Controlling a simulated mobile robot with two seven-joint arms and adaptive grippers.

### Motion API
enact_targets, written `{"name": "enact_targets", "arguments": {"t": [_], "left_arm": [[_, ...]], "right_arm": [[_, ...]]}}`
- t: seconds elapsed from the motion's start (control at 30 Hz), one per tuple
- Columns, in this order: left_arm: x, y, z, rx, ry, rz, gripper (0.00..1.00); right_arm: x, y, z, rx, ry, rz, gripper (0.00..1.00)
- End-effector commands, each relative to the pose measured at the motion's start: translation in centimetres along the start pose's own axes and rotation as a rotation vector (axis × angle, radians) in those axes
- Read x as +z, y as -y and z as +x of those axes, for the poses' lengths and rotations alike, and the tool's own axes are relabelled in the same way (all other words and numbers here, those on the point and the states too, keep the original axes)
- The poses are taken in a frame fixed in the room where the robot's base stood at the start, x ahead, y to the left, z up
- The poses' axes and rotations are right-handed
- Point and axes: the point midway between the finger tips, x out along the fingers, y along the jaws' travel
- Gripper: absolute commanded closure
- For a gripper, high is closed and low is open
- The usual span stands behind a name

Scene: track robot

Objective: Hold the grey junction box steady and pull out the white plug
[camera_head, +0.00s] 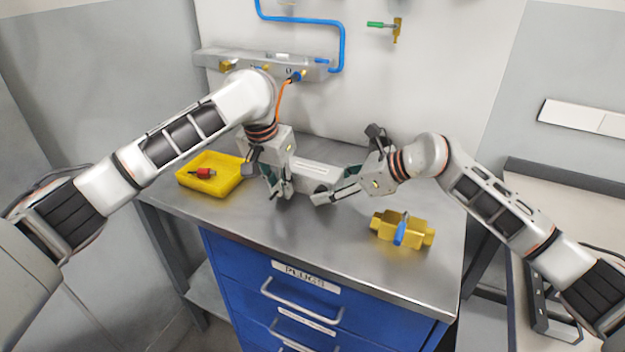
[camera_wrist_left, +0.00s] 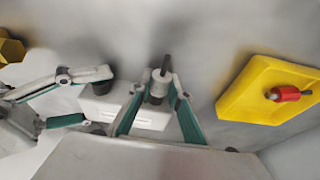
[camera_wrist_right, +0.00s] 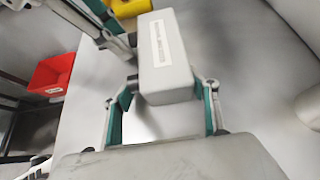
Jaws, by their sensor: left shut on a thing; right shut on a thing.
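The grey junction box (camera_head: 318,174) lies on the steel worktop between my two grippers. Its pale label shows in the right wrist view (camera_wrist_right: 163,45). My right gripper (camera_head: 337,184) is shut on the box, with one finger along each side at its right end. My left gripper (camera_head: 277,188) is at the box's left end, shut on the white plug (camera_wrist_left: 157,86). The plug is a light cylinder with a dark stub, between the fingertips in the left wrist view. My fingers mostly hide it in the head view. I cannot tell whether it is still seated in the box.
A yellow tray (camera_head: 184,179) with a red plug (camera_head: 205,173) stands left of my left gripper. A brass valve block (camera_head: 387,232) with a blue handle lies front right. A pipe rail (camera_head: 215,57) runs behind. A red bin (camera_wrist_right: 50,77) shows in the right wrist view.

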Motion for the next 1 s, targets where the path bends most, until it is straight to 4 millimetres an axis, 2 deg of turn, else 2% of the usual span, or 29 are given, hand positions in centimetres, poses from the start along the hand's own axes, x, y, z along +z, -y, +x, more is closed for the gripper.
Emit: {"name": "enact_targets", "arguments": {"t": [0.37,1.0], "left_arm": [[0.5,0.0,-0.1,0.001,0.001,0.003,1.00],[2.7,0.0,-0.7,0.000,0.001,0.002,1.00]], "right_arm": [[-0.3,0.1,0.1,-0.002,-0.004,0.005,0.67],[-0.3,0.0,0.1,0.000,-0.004,0.004,0.67]]}}
